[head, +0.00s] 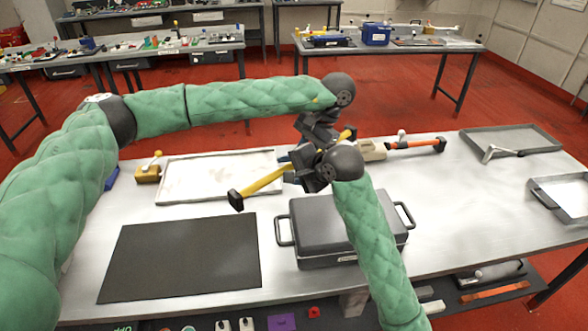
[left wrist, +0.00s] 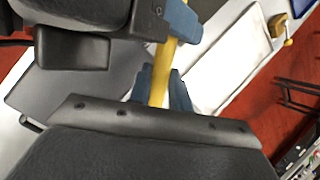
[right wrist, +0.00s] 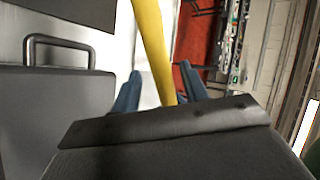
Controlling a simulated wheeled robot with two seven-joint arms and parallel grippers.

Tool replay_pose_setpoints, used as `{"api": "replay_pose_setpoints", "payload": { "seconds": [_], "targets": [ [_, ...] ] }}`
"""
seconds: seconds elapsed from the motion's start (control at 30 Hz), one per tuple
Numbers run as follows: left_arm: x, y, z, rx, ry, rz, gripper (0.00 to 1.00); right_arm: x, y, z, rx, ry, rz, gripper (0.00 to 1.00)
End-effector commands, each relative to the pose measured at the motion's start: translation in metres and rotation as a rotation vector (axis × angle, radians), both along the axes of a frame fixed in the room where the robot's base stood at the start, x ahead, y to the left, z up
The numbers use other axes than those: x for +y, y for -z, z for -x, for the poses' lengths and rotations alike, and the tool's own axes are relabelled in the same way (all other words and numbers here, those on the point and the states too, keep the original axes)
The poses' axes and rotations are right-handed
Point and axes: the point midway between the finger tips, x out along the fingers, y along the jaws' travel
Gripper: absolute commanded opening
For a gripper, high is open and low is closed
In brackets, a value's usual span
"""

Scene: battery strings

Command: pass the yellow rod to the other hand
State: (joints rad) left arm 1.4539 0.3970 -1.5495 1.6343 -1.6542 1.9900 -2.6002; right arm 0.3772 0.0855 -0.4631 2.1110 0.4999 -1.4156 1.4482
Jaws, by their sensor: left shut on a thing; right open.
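The yellow rod (head: 264,182) slants through the air above the table, with a dark block on its lower left end. Its other end shows past the grippers. My left gripper (left wrist: 160,88) is shut on the rod, reaching down from above in the head view. My right gripper (head: 293,167) is beside it, close to the left one. In the right wrist view the rod (right wrist: 152,45) passes between the blue fingers of my right gripper (right wrist: 158,92), which are open. The grippers hide part of the rod in the head view.
Below are a grey lidded case (head: 325,220) with handles, a black mat (head: 180,258) and a white tray (head: 215,178). An orange-handled tool (head: 415,145) lies behind right, near a grey tray (head: 512,138).

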Motion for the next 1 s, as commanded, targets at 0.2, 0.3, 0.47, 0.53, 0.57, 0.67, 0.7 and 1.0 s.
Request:
{"api": "replay_pose_setpoints", "payload": {
  "seconds": [0.2, 0.3, 0.47, 0.53, 0.57, 0.67, 0.7, 1.0],
  "targets": [
    [-0.0001, -0.0006, -0.0001, -0.001, 0.000, 0.001, 0.00, 0.0001, -0.0002, -0.0001, 0.000, 0.000, 0.000, 0.44],
    [-0.0001, -0.0006, -0.0001, -0.001, 0.000, 0.001, 0.00, 0.0000, -0.0001, 0.0000, 0.000, 0.000, 0.000, 0.25],
    [0.0002, -0.0009, -0.0004, -0.001, -0.001, 0.001, 0.00, -0.0001, 0.0002, 0.0001, 0.001, 0.000, 0.001, 0.00],
    [0.0004, -0.0014, -0.0006, -0.002, 0.000, 0.000, 0.23, -0.0003, -0.0002, 0.0001, 0.000, 0.000, 0.000, 0.00],
    [0.0004, -0.0014, -0.0006, -0.002, 0.000, 0.000, 0.29, -0.0003, 0.0000, 0.0002, 0.000, 0.000, 0.000, 0.00],
    [0.0004, -0.0012, -0.0005, -0.002, 0.000, 0.000, 0.45, -0.0003, -0.0002, 0.0001, 0.000, 0.000, 0.000, 0.00],
    [0.0003, -0.0009, -0.0004, -0.001, -0.001, -0.001, 0.45, -0.0003, -0.0003, 0.0001, 0.000, 0.000, 0.000, 0.00],
    [-0.0013, -0.0034, -0.0007, -0.001, 0.000, 0.001, 0.45, -0.0001, -0.0008, 0.0001, -0.001, 0.000, -0.001, 0.00]
  ]
}}
